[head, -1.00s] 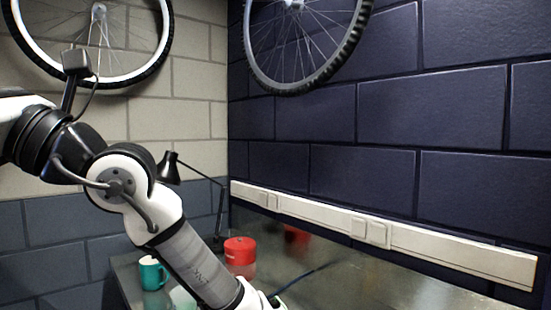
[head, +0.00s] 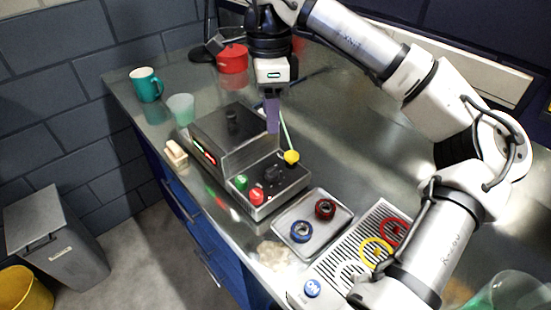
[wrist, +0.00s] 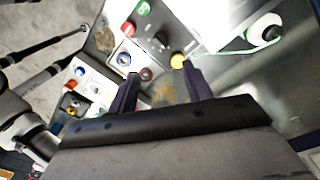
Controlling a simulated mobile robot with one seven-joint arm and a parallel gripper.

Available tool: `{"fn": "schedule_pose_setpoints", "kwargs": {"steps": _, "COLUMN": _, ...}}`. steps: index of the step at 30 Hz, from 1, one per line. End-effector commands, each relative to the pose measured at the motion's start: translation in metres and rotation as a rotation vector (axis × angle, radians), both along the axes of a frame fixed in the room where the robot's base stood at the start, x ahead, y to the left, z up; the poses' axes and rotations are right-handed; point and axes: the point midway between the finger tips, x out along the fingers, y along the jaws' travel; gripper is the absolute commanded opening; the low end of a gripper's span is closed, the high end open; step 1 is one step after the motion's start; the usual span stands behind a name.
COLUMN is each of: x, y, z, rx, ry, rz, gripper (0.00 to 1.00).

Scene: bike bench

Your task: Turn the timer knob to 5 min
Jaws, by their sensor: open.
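A grey metal control box (head: 225,145) stands on the bench, with a lower sloped panel. A black knob (head: 271,174) sits on that panel, between a green button (head: 241,182), a red button (head: 257,196) and a yellow knob (head: 291,157). I take the black knob for the timer knob; its markings are too small to read. The black knob (wrist: 160,40) also shows beyond the fingertips in the wrist view. My gripper (wrist: 163,76) is open and empty, pointing down above the bench, behind the panel and apart from the knob. One finger hides the other in the head view.
A tray (head: 283,235) with a blue ring and a dark red ring, and a ribbed rack (head: 330,262) with coloured rings, stand right of the box. A teal mug (head: 146,84), a pale cup (head: 181,109) and a red pot (head: 232,59) stand behind left.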

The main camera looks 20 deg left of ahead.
Motion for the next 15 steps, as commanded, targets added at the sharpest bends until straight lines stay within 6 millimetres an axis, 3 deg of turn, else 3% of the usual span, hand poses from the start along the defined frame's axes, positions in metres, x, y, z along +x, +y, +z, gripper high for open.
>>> {"fn": "schedule_pose_setpoints", "kwargs": {"steps": 5, "x": -0.001, "y": -0.001, "z": -0.016, "rx": -0.001, "ry": 0.005, "rz": 0.003, "gripper": 0.50}}
{"fn": "schedule_pose_setpoints", "kwargs": {"steps": 15, "x": -0.005, "y": -0.001, "z": -0.072, "rx": 0.002, "ry": 0.005, "rz": 0.003, "gripper": 0.50}}
